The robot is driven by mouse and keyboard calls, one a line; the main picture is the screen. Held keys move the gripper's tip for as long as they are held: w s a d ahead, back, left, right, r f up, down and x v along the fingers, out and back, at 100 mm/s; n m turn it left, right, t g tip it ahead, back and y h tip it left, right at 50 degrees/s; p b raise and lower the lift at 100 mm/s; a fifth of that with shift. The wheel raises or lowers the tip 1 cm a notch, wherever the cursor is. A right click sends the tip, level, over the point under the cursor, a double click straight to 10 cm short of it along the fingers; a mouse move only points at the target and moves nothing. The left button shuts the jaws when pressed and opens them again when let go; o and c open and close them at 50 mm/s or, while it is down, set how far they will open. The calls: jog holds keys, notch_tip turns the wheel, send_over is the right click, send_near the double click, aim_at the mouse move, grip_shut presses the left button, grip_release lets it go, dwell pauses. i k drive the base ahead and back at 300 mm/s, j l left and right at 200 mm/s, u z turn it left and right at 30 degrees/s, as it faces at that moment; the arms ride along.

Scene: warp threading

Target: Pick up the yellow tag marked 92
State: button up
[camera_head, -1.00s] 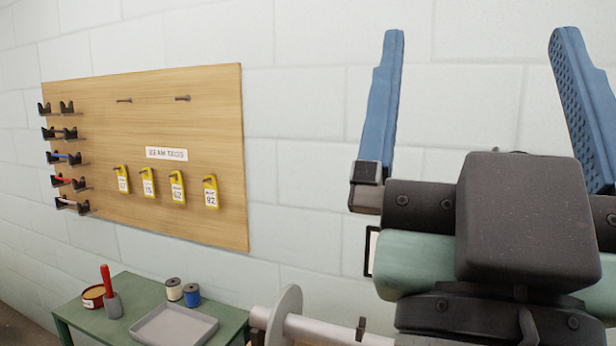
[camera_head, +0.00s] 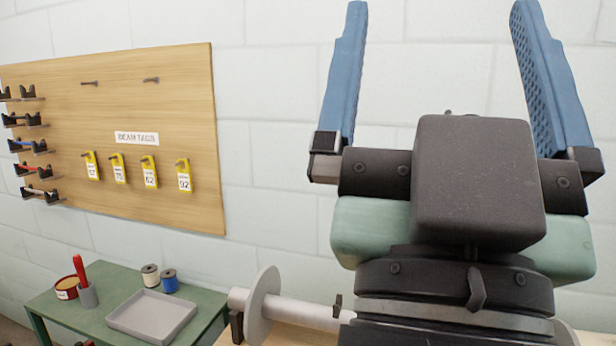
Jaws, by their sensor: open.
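The yellow tag marked 92 (camera_head: 184,177) hangs from a hook on the wooden board (camera_head: 195,75). It is the rightmost of a row of several yellow tags below the "BEAM TAGS" label (camera_head: 137,138). My gripper (camera_head: 442,25) is large in the right half of the view, with its two blue fingers pointing up and spread wide apart. Nothing is between the fingers. The gripper is well to the right of the tag and apart from it, in front of bare wall.
Other yellow tags, such as the one marked 62 (camera_head: 150,174), hang close on the left. Two empty pegs (camera_head: 151,80) are above. A green table (camera_head: 75,318) below holds a grey tray (camera_head: 151,316), spools (camera_head: 169,281) and a red-handled tool (camera_head: 84,284). A flanged roller (camera_head: 262,305) lies at bottom center.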

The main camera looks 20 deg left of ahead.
aim_at(184, 176)
jog(key=i+u, duration=0.1)
jog(key=u, duration=0.4)
jog(key=i+j+u, duration=0.1)
jog(key=u, duration=0.35)
jog(key=i+u, duration=0.1)
jog(key=u, duration=0.4)
